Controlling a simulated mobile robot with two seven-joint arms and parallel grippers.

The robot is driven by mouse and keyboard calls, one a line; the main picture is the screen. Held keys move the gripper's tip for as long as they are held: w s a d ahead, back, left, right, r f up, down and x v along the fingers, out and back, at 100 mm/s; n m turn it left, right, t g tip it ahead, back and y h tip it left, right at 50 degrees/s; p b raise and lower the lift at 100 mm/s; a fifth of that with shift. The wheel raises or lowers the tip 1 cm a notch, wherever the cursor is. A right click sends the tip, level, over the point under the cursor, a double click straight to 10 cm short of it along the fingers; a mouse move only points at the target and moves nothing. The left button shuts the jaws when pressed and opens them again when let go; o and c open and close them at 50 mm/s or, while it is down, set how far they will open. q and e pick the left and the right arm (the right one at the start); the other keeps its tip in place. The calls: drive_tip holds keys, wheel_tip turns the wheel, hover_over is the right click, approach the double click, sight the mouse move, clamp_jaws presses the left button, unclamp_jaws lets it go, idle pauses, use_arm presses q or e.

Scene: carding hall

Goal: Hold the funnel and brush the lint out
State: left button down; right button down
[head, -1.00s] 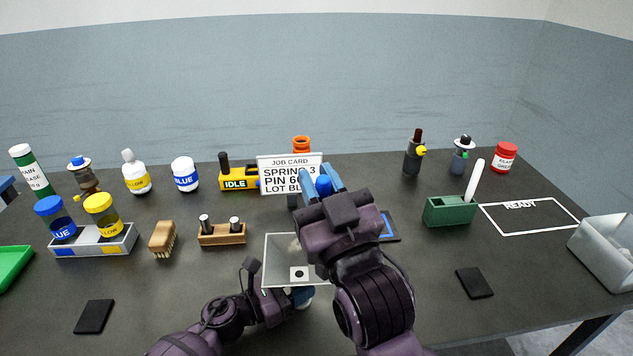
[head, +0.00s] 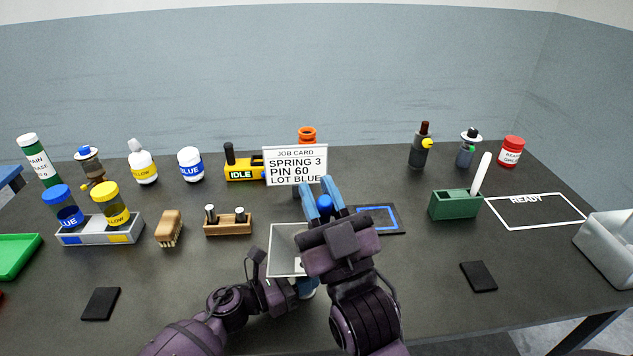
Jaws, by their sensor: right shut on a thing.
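My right gripper (head: 326,190) is in the middle, its blue fingers shut on a small blue-topped thing (head: 325,207), mostly hidden by the gripper; I cannot tell what it is. A square, pale-rimmed, grey thing (head: 280,240) with a dark spot lies beside it, partly covered by my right arm; I cannot tell whether it is the funnel. My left gripper (head: 306,288) is at its near edge, mostly hidden behind the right arm, its jaws unclear. A wooden brush (head: 169,227) lies on the table at left. No lint can be made out.
A job card (head: 295,166) stands behind my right gripper, with an orange-topped thing (head: 307,134) behind it. A blue-framed dark mat (head: 378,218), a green holder (head: 455,206) and the READY outline (head: 530,212) are at right. A wooden pin block (head: 228,226) is left.

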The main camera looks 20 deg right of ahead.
drive_tip(key=shift+s+f+n+t, duration=0.25)
drive_tip(key=shift+s+n+t, duration=0.05)
drive_tip(key=shift+s, duration=0.15)
drive_tip(key=shift+w+f, duration=0.1)
drive_tip(key=shift+w+d+f, duration=0.25)
drive_tip(key=shift+w+f, duration=0.35)
drive_tip(key=shift+w, duration=0.1)
drive_tip(key=shift+w+d+f, duration=0.25)
drive_tip(key=shift+w+f, duration=0.35)
drive_tip(key=shift+w, duration=0.1)
drive_tip(key=shift+w+d+f, duration=0.25)
drive_tip(key=shift+w+f, duration=0.35)
drive_tip(key=shift+w, duration=0.1)
drive_tip(key=shift+w+d+f, duration=0.2)
drive_tip(key=shift+w+f, duration=0.35)
drive_tip(key=shift+w, duration=0.1)
drive_tip(key=shift+a, duration=0.1)
